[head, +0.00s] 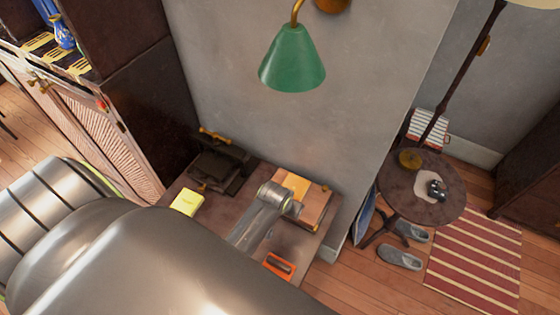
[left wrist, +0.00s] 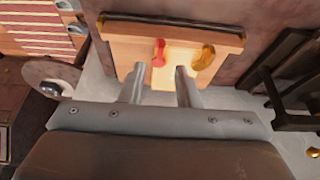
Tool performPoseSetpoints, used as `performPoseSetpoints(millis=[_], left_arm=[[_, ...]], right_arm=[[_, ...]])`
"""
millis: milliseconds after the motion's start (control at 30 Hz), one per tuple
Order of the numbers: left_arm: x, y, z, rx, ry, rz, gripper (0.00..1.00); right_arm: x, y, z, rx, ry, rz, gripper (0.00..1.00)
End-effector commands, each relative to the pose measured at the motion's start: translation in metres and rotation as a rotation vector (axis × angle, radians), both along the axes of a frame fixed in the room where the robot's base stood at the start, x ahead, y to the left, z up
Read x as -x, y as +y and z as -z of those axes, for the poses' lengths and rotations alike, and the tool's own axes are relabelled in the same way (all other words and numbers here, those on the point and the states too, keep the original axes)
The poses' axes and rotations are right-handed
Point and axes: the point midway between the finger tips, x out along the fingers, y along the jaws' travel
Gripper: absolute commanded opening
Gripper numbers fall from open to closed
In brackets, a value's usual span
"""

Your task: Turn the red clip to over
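The red clip (left wrist: 158,52) shows in the left wrist view on the front of a pale wooden box or board (left wrist: 125,50), left of a rounded brass piece (left wrist: 205,57). A pale yellow patch lies below the clip. My left gripper (left wrist: 160,72) is open; its two fingers stand apart below the clip, which appears between and beyond their tips. I see no contact, but the exact gap is unclear. In the head view my left gripper (head: 294,207) is at the wooden box (head: 316,206), and I cannot make out the clip there. My right gripper is not in view.
On the desk (head: 235,212) are a dark press-like object (head: 220,165), a yellow note block (head: 187,202) and an orange tray (head: 268,263). A green lamp (head: 292,62) hangs above. A round table (head: 440,205) stands at the right.

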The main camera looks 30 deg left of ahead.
Motion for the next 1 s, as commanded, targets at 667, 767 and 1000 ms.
performPoseSetpoints(millis=[667,767,1000], left_arm=[[0.039,-0.003,-0.096,0.0,-0.004,-0.001,0.29],[0.043,-0.003,-0.105,-0.001,-0.004,-0.001,0.29],[0.046,-0.003,-0.113,0.0,-0.001,0.0,0.29]], right_arm=[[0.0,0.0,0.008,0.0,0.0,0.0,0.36],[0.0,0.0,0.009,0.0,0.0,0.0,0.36],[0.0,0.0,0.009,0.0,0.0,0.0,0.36]])
